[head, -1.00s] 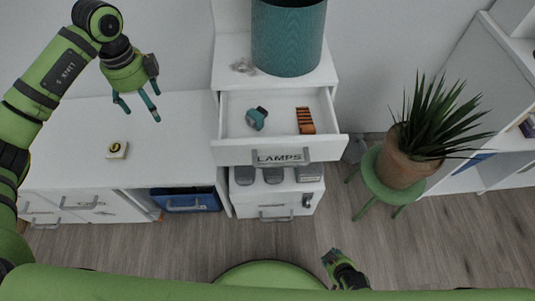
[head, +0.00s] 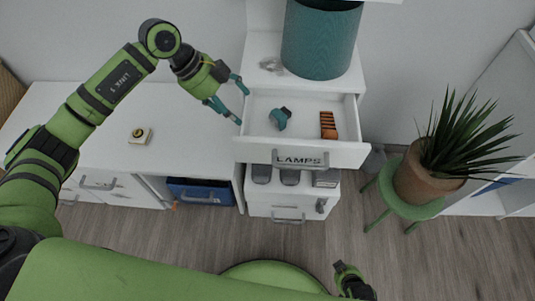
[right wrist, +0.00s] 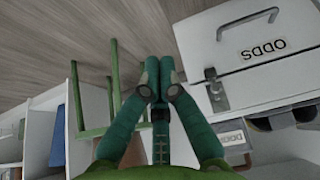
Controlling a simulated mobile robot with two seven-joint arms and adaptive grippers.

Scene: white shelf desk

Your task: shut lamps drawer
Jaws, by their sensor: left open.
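The white lamps drawer (head: 302,152) is pulled open in the head view, with a grey handle and the label LAMPS on its front. Inside it lie a teal and dark object (head: 280,118) and an orange slotted block (head: 328,125). My left gripper (head: 237,103) is open and empty, its fingers spread beside the drawer's left side; I cannot tell whether they touch it. My right gripper (head: 347,272) is low near the floor, far in front of the drawer. In the right wrist view its fingers (right wrist: 158,75) point together with nothing seen between them; its opening is unclear.
A teal cylinder (head: 321,40) stands on the top above the drawer. Grey containers (head: 290,177) sit in the open shelf below. A potted plant (head: 425,185) on a green stool is at the right. A drawer labelled ODDS (right wrist: 260,65) shows in the right wrist view.

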